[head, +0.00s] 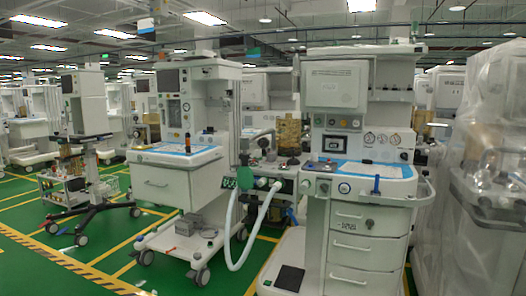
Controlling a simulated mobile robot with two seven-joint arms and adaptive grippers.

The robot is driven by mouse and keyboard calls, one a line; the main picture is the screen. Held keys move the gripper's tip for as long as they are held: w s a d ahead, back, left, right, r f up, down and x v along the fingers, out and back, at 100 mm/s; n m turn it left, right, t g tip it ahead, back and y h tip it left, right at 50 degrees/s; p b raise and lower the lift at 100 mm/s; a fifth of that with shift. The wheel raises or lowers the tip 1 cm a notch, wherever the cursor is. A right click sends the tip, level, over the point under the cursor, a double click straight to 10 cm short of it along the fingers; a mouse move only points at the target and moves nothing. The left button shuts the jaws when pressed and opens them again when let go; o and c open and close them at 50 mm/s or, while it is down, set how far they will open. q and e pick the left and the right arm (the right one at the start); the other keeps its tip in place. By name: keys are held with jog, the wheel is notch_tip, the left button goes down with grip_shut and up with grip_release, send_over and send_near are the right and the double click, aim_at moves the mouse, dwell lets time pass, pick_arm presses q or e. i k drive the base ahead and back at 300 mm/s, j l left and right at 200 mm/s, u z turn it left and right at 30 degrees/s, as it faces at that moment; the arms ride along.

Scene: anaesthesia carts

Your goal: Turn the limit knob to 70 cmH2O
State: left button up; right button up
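The limit knob and its cmH2O scale are too small to tell apart in the head view. A white anaesthesia cart (366,224) stands right of centre. Its upright panel carries small round gauges (369,138) and a dark display (333,143). Round dials (344,188) and a blue upright part (376,185) sit along the front edge of its worktop. A second cart (172,188) stands left of centre, with a dark unit and knobs (262,182) at its right side. Neither of my grippers is in view.
Pale corrugated hoses (231,232) loop down between the two carts. A wheeled stand (87,110) is at the left. Plastic-wrapped equipment (493,170) crowds the right edge. Green floor (30,265) with yellow lines is open at the front left.

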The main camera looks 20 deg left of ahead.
aim_at(271, 156)
jog(key=i+j, duration=0.8)
jog(key=j, duration=0.2)
